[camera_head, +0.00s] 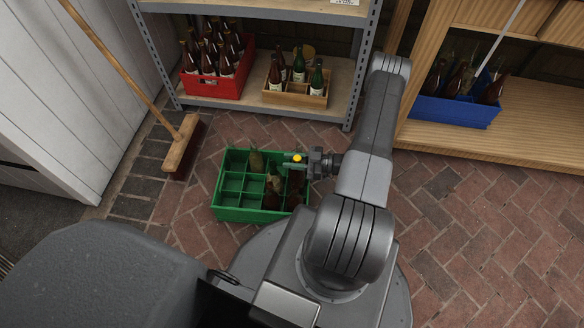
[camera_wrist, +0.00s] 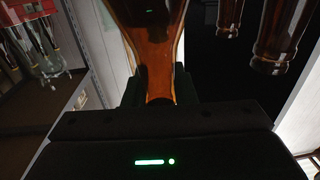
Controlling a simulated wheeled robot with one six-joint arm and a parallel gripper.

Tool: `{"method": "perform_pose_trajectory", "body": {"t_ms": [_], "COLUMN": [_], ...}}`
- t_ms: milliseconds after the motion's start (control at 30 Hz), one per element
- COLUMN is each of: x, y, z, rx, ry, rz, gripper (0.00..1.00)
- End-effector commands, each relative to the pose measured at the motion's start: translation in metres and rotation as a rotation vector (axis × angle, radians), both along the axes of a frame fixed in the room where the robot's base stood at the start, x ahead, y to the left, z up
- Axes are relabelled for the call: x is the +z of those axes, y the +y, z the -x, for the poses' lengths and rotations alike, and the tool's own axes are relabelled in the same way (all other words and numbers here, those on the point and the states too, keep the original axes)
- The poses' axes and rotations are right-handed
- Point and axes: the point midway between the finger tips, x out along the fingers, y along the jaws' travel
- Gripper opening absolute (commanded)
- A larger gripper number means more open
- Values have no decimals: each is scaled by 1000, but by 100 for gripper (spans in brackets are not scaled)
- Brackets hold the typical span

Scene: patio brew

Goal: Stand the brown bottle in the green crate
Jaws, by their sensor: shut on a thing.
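The green crate (camera_head: 243,214) stands on the brick floor, divided into compartments. My gripper (camera_head: 306,163) is at the crate's right side, shut on the neck of the brown bottle (camera_head: 296,182), which has a yellow cap. In the wrist view the amber bottle (camera_wrist: 155,60) is between my fingers. The bottle looks about upright over or in the crate's right column; whether its base touches the crate floor is hidden. Other dark bottles (camera_head: 273,184) stand in the crate, also seen in the wrist view (camera_wrist: 279,35). Several left compartments are empty.
A shelf (camera_head: 335,75) behind holds a red crate (camera_head: 213,87) and a wooden crate (camera_head: 290,98) of bottles. A blue crate (camera_head: 455,112) is on a wooden shelf at right. A broom (camera_head: 180,145) leans at left. Brick floor at right is clear.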

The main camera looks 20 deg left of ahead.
Motion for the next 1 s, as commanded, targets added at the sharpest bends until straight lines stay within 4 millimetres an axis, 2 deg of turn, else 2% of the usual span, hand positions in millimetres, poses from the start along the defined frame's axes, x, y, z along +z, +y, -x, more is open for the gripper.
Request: {"method": "perform_pose_trajectory", "body": {"t_ms": [100, 233, 633, 667, 767, 1000], "x": [-21, -37, -41, -41, -40, -40], "y": [0, 0, 0, 0, 0, 0], "z": [1, 1, 0, 0, 0, 0], "rx": [0, 0, 0, 0, 0, 0], "ry": [2, 1, 1, 1, 1, 1], "rz": [0, -1, -1, 0, 0, 0], "gripper": [0, 0, 0, 26, 46, 46]}}
